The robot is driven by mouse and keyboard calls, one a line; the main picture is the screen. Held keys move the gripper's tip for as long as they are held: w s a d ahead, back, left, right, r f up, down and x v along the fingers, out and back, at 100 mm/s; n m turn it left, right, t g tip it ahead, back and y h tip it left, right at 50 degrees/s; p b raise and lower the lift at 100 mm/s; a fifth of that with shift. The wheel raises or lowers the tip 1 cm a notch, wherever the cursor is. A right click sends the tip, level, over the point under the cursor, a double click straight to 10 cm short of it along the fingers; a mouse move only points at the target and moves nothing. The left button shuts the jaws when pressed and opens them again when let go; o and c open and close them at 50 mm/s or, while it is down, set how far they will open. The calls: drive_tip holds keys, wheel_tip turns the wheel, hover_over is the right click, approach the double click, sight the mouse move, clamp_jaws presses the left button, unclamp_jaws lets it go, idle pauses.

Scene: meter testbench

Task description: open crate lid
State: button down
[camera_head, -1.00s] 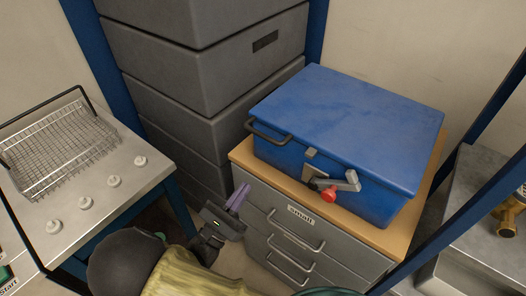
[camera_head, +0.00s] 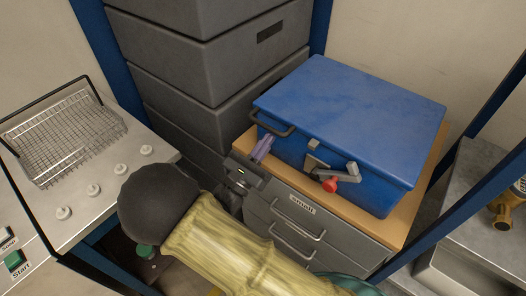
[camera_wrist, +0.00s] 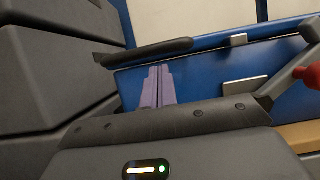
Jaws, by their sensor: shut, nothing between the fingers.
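The blue crate (camera_head: 350,115) stands on the wooden top of a drawer cabinet, and its blue lid is down. A dark handle (camera_head: 272,126) is on its left side, and it also shows in the wrist view (camera_wrist: 150,52). A metal latch with a red knob (camera_head: 331,184) is on the front; the red knob (camera_wrist: 308,74) is at the right edge of the wrist view. My gripper (camera_head: 263,147) is shut and empty, its purple fingers (camera_wrist: 157,86) together in front of the crate, just below the handle. I cannot tell whether the fingertips touch the crate.
The drawer cabinet (camera_head: 285,212) carries a "small" label. Grey stacked boxes (camera_head: 215,60) stand behind on the left. A metal bench (camera_head: 100,185) with a wire basket (camera_head: 65,140) is at the left. A blue post (camera_head: 455,215) crosses at the right.

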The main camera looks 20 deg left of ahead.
drive_tip(key=shift+r, duration=0.3)
drive_tip(key=shift+r, duration=0.15)
